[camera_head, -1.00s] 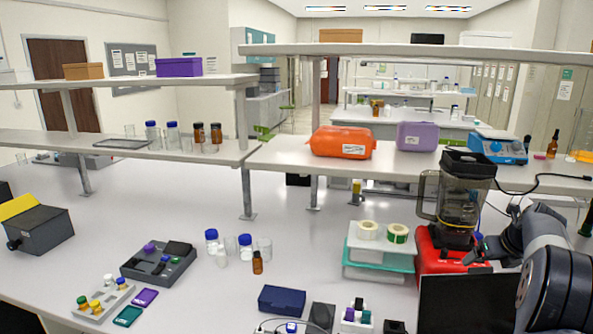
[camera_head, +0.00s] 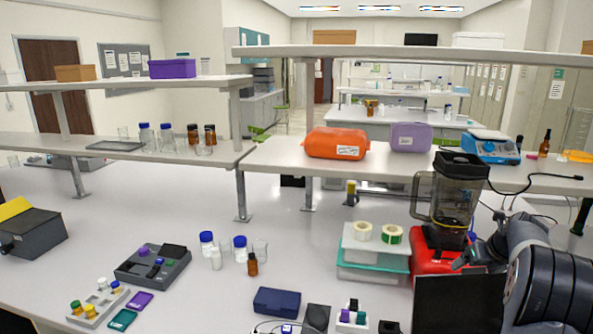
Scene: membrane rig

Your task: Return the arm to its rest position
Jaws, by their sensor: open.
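My arm is folded at the right edge of the view, over the bench. My gripper (camera_head: 466,259) shows small and dark at the arm's left end, in front of the red base of the blender (camera_head: 450,207). It is open, with nothing seen in its jaws. The overlap hides whether it touches the blender. A black panel (camera_head: 458,304) stands just below it and hides part of the bench.
White and teal boxes (camera_head: 374,272) with two tape rolls on top stand left of the blender. A shelf (camera_head: 285,156) crosses behind. The bench middle is mostly clear.

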